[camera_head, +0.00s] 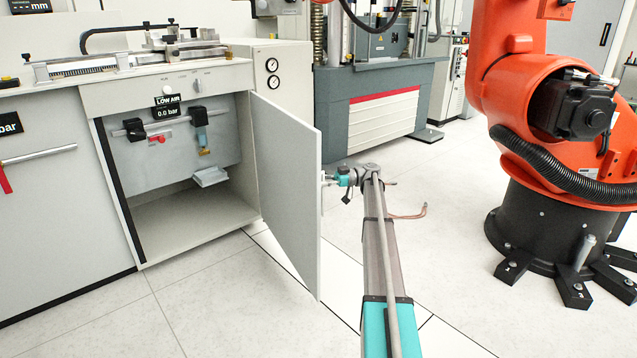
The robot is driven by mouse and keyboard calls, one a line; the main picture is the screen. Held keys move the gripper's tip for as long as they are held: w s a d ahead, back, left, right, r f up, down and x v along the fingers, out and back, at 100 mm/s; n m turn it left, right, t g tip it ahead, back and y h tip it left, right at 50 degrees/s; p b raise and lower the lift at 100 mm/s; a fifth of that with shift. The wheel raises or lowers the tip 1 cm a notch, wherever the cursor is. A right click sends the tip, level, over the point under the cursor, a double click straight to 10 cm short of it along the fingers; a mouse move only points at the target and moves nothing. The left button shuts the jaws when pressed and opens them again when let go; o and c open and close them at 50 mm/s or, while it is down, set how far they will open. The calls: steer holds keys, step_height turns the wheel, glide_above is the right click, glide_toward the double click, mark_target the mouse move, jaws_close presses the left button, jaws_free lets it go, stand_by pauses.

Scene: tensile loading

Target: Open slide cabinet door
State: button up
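The cabinet door (287,190) is a light grey panel swung well out on its right-hand hinge side, not slid. The cabinet interior (190,220) is open to view. My arm reaches up from the bottom, and my gripper (330,180) is at the outer face of the door, near its free edge. The gripper is small and seen side-on there. The door handle is mostly hidden or too small to make out, so I cannot tell whether the fingers hold it.
Inside the cabinet are a rail with black clamps (198,116) and a small tray (210,177). A large orange robot (545,130) on a black base stands at right. A grey testing machine (372,105) stands behind. The white floor (240,300) before the cabinet is clear.

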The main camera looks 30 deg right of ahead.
steer(key=shift+w, duration=0.15)
steer(key=v, duration=0.7)
steer(key=shift+d, duration=0.2)
stand_by(0.4)
